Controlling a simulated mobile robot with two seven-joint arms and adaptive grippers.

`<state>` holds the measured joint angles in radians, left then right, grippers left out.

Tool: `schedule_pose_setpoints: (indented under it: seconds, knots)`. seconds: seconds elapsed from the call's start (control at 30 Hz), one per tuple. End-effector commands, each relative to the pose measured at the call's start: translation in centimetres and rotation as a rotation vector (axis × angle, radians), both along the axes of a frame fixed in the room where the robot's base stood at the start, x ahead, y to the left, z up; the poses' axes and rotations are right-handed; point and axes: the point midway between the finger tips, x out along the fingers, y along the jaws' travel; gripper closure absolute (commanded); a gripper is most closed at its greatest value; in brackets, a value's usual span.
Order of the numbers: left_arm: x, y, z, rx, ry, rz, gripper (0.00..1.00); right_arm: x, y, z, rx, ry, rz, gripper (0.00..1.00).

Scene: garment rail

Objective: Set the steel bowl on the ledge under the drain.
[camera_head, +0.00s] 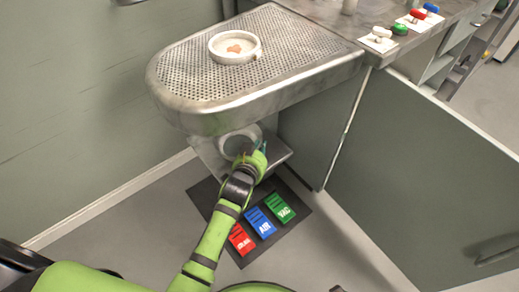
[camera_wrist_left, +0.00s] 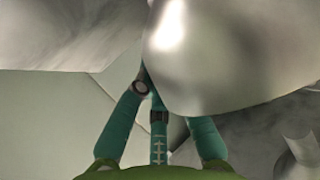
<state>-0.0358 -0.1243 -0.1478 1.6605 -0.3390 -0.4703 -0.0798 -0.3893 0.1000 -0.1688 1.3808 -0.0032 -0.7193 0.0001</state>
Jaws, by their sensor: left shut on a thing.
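The steel bowl (camera_head: 236,143) is under the rounded end of the perforated metal counter, just over the ledge (camera_head: 276,158). It is partly hidden by the counter and my left gripper. In the left wrist view the bowl (camera_wrist_left: 235,50) fills the upper right, shiny and close. My left gripper (camera_head: 258,157) is shut on the bowl at its near side; its teal fingers show in the wrist view (camera_wrist_left: 155,105). I cannot tell whether the bowl touches the ledge. The drain itself is not clear in the head view. My right gripper is not in view.
The perforated counter (camera_head: 190,75) overhangs the ledge closely and carries a white round dish (camera_head: 235,47). Red, blue and green pedals (camera_head: 261,222) lie on a dark floor mat below. A large grey panel (camera_head: 420,170) stands to the right. Coloured knobs (camera_head: 400,29) sit at top right.

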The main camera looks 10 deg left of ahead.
Motion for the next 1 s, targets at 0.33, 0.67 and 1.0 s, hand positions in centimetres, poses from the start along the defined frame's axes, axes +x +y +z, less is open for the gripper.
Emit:
schedule_pose_setpoints:
  seconds: [0.33,0.67,1.0]
  knots:
    - [0.0,0.0,-0.3,0.0,-0.004,0.0,1.0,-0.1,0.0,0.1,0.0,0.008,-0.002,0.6]
    - [0.0,0.0,-0.6,-0.001,-0.002,0.0,0.65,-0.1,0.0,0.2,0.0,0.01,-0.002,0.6]
    - [-1.6,0.1,0.4,-0.001,0.0,0.0,0.65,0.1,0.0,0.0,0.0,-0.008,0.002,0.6]
